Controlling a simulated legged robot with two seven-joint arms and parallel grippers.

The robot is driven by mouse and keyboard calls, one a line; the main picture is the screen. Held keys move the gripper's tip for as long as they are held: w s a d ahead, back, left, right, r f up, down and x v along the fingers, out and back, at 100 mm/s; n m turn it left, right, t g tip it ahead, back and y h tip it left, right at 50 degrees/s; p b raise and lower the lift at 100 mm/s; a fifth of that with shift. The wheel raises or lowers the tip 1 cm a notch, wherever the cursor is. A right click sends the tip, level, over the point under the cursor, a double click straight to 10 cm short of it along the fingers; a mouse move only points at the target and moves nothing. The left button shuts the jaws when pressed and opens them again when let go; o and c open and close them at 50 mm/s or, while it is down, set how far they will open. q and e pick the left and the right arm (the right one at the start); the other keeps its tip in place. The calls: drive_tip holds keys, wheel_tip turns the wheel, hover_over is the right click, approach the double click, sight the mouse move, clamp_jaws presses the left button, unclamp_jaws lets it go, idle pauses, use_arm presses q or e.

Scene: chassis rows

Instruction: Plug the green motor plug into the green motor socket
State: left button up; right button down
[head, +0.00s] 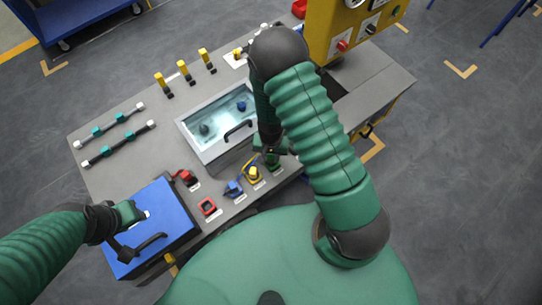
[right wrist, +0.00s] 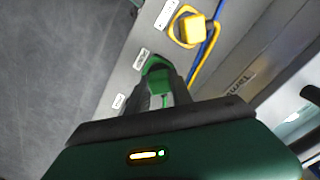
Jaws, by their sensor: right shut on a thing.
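My right gripper (head: 275,151) is low over the front strip of the bench, at the green connector. In the right wrist view its two dark fingers (right wrist: 162,82) are shut on the green motor plug (right wrist: 160,86). The green motor socket (right wrist: 153,62) shows as a green rim just beyond the plug, which lines up with it or overlaps it. I cannot tell how deep the plug sits. In the head view the green connector (head: 272,164) is partly hidden by my right arm. My left gripper (head: 132,212) is at the blue box; its finger state is unclear.
A yellow plug (right wrist: 192,28) sits in its yellow socket beside the green one, with yellow and blue cables close by. A blue connector (head: 233,188), a red socket (head: 208,207) and a red plug (head: 186,177) lie further left. The blue box (head: 170,218) has a black handle.

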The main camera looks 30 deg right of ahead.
drive_tip(key=shift+s+a+f, duration=0.35)
drive_tip(key=shift+a+f, duration=0.05)
drive_tip(key=shift+a, duration=0.05)
drive_tip(key=c, duration=1.5)
unclamp_jaws()
drive_tip(key=shift+c, duration=0.2)
drive_tip(key=shift+o, duration=1.3)
drive_tip(key=shift+w, duration=0.15)
drive_tip(key=shift+o, duration=1.1)
drive_tip(key=shift+w+a, duration=0.1)
drive_tip(key=shift+a+r, duration=0.1)
drive_tip(key=shift+r, duration=0.2)
use_arm(q)
drive_tip(key=r+p, duration=0.2)
drive_tip(key=p, duration=0.1)
drive_tip(key=shift+w+a+r, duration=0.15)
drive_tip(key=shift+a+r, duration=0.05)
drive_tip(key=shift+r, duration=0.15)
use_arm(e)
wheel_tip(320, 180, up, 16)
drive_tip(key=shift+r, duration=0.2)
